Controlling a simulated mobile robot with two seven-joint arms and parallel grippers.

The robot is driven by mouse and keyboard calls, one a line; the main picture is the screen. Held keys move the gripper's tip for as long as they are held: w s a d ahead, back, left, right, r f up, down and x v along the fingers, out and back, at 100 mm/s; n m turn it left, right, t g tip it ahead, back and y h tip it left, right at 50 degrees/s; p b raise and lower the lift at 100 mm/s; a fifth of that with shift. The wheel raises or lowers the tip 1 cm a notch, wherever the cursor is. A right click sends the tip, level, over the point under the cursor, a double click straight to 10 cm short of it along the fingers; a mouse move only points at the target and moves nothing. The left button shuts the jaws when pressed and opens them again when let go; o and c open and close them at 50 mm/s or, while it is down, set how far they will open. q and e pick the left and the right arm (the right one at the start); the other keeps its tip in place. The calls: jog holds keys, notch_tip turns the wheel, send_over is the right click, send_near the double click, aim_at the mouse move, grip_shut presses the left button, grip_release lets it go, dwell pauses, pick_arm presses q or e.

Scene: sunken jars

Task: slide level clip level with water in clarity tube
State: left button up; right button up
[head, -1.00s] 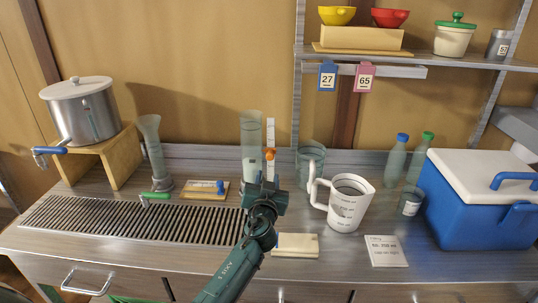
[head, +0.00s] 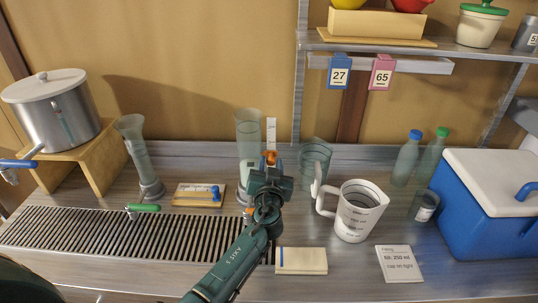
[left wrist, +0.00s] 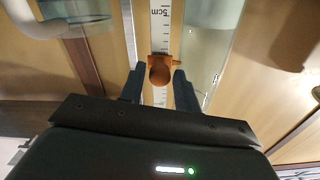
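The orange level clip (head: 270,157) sits on a white upright scale strip (head: 271,130) beside the clear clarity tube (head: 248,128). The tube stands at the back middle of the counter; a faint edge shows inside it, but I cannot read the water level surely. My left gripper (head: 269,172) is in front of the clip. The strip (left wrist: 160,30) shows an inverted "5cm" mark there. My right gripper is not in view.
A white jug (head: 357,212) and a glass jar (head: 314,160) stand close right of my left gripper. A drain grate (head: 100,238) is at left, a blue cooler (head: 480,220) at right.

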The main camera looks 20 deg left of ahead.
pick_arm(q)
jog(key=shift+w+a, duration=0.1)
jog(key=shift+w, duration=0.25)
jog(key=shift+c, duration=0.2)
grip_shut()
